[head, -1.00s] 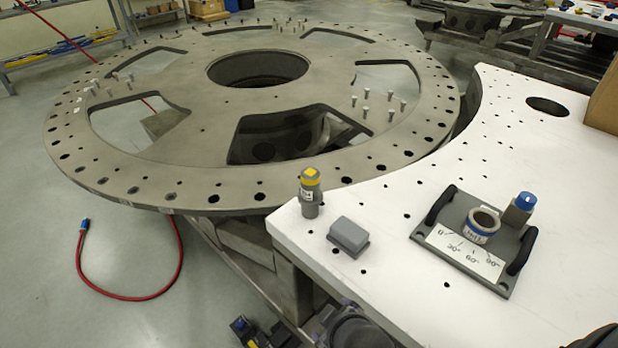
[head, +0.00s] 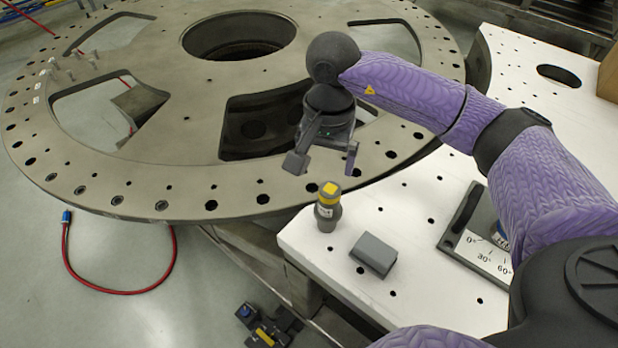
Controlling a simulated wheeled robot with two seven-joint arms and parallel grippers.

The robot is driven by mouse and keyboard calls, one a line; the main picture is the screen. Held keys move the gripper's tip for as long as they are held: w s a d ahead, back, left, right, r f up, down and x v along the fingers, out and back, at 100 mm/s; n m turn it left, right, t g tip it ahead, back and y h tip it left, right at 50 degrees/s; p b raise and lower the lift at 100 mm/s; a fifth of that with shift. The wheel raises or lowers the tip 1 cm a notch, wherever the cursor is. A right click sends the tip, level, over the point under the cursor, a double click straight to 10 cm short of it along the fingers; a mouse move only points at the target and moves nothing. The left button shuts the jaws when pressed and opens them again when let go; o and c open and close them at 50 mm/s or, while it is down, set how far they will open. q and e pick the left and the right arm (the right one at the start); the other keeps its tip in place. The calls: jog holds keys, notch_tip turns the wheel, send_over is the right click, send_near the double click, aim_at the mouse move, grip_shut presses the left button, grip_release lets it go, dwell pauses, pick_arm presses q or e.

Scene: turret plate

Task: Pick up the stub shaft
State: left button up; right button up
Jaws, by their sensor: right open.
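A short grey cylinder with a yellow band and top (head: 327,212), which looks like the stub shaft, stands upright near the left corner of the white table (head: 420,300). My right gripper (head: 323,163) is above it and slightly beyond it in the head view, fingers pointing down and spread. The gripper is empty and apart from the cylinder. My left gripper is not in view.
A grey block (head: 374,254) sits just right of the cylinder. A fixture with a dial label (head: 484,256) is partly hidden behind my right arm. The large round turret plate (head: 130,190) lies beyond the table's curved edge.

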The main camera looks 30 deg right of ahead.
aim_at(330, 188)
jog(key=f, duration=0.1)
jog(key=s+f, duration=0.1)
jog(key=f, duration=0.2)
jog(key=shift+s+d, duration=0.15)
jog(key=shift+s, duration=0.25)
notch_tip(330, 188, down, 5)
jog(key=shift+w+d+r, duration=0.1)
jog(key=shift+w+d, duration=0.05)
jog(key=shift+f, duration=0.25)
jog(key=shift+c, duration=1.1)
jog(key=c, duration=0.9)
grip_shut()
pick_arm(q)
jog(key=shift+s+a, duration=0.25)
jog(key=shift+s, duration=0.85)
pick_arm(e)
jog(key=shift+w, duration=0.1)
